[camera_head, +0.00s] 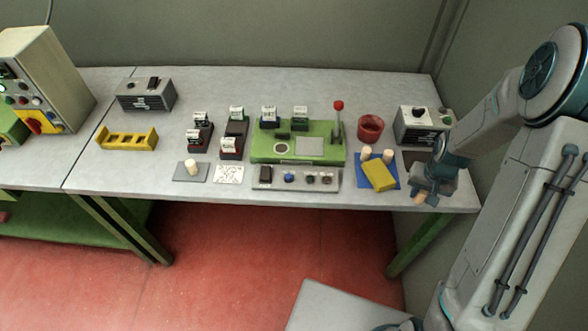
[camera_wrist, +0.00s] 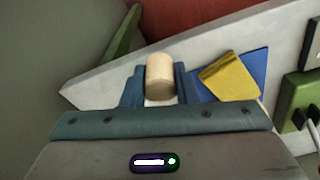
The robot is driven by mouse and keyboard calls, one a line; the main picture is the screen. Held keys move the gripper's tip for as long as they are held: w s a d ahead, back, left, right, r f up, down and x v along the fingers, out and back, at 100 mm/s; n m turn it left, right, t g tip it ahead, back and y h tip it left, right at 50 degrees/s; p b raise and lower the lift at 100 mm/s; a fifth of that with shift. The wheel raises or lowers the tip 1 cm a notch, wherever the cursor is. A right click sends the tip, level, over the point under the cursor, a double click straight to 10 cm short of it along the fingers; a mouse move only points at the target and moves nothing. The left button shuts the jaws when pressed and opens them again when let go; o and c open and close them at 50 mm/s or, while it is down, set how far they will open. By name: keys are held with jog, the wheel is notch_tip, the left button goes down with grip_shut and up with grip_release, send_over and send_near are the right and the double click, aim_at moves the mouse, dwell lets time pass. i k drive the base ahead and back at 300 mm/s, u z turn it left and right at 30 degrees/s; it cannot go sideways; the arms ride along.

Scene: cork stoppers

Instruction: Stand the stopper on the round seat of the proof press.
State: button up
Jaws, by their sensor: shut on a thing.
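My gripper (camera_head: 429,192) is at the right end of the bench, near the front edge. It is shut on a pale cork stopper (camera_wrist: 160,75), seen between the blue fingers in the wrist view; its end shows below the gripper in the head view (camera_head: 419,198). The proof press (camera_head: 255,152), a green base with a red-knobbed lever, stands left of my gripper at mid-bench. A dark round spot on its left part looks like the round seat (camera_head: 282,149), with nothing standing on it. I cannot tell the gap between stopper and bench.
A blue mat (camera_head: 362,180) beside my gripper bears a yellow block (camera_head: 379,175); two pale stoppers (camera_head: 387,156) stand at its back. A red bowl (camera_head: 370,128) and a grey box (camera_head: 418,124) stand behind. Another stopper (camera_head: 192,167) stands on a grey plate. A button strip lies before the press.

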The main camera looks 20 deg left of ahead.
aim_at(282, 148)
jog(key=k, duration=1.1)
jog(key=u, duration=2.4)
jog(key=i, duration=1.5)
jog(key=z, duration=2.3)
jog(key=i, duration=0.4)
jog(key=z, duration=0.1)
